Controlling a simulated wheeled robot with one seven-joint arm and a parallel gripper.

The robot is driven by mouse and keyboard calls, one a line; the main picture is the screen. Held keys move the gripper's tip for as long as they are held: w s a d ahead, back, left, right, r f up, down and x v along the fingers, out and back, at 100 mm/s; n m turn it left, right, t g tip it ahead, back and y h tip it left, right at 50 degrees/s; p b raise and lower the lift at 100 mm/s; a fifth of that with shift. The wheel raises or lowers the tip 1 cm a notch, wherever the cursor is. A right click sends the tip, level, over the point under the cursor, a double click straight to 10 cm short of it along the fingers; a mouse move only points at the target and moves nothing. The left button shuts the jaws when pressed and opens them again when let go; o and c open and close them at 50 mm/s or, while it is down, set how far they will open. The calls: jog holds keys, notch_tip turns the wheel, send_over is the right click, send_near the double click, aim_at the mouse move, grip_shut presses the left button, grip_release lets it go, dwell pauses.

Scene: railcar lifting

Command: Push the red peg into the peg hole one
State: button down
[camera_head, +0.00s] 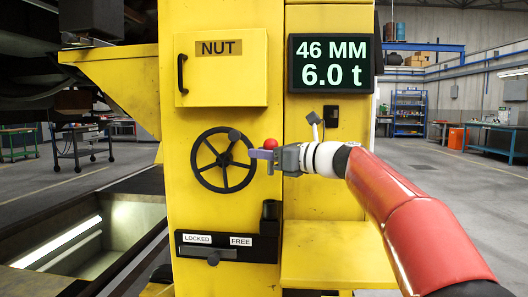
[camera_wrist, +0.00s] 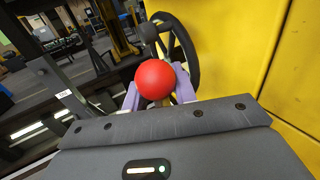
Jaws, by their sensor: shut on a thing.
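The red peg shows as a round red knob (camera_head: 270,144), just above my fingertips in front of the yellow column. In the wrist view the red knob (camera_wrist: 155,79) sits between my two purple fingers, and its shaft is hidden. My gripper (camera_head: 262,156) is shut on the red peg, to the right of the black handwheel. A black upright socket (camera_head: 271,212) stands on the column below my gripper. I cannot tell whether it is peg hole one, and no numbered label shows.
The black handwheel (camera_head: 224,160) with its knob is close left of my gripper. Below it is a LOCKED/FREE slide panel (camera_head: 226,247). A NUT box (camera_head: 221,67) and a display (camera_head: 331,63) reading 46 MM, 6.0 t are above. A pit opens at lower left.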

jog(key=shift+f+b, duration=1.75)
jog(key=shift+f, duration=0.9)
jog(key=shift+f+b, duration=1.05)
jog(key=shift+f, duration=1.25)
jog(key=c, duration=1)
grip_release()
jog(key=shift+c, duration=0.2)
jog(key=v, duration=0.7)
jog(key=shift+s+d, duration=0.2)
jog(key=shift+d, duration=0.15)
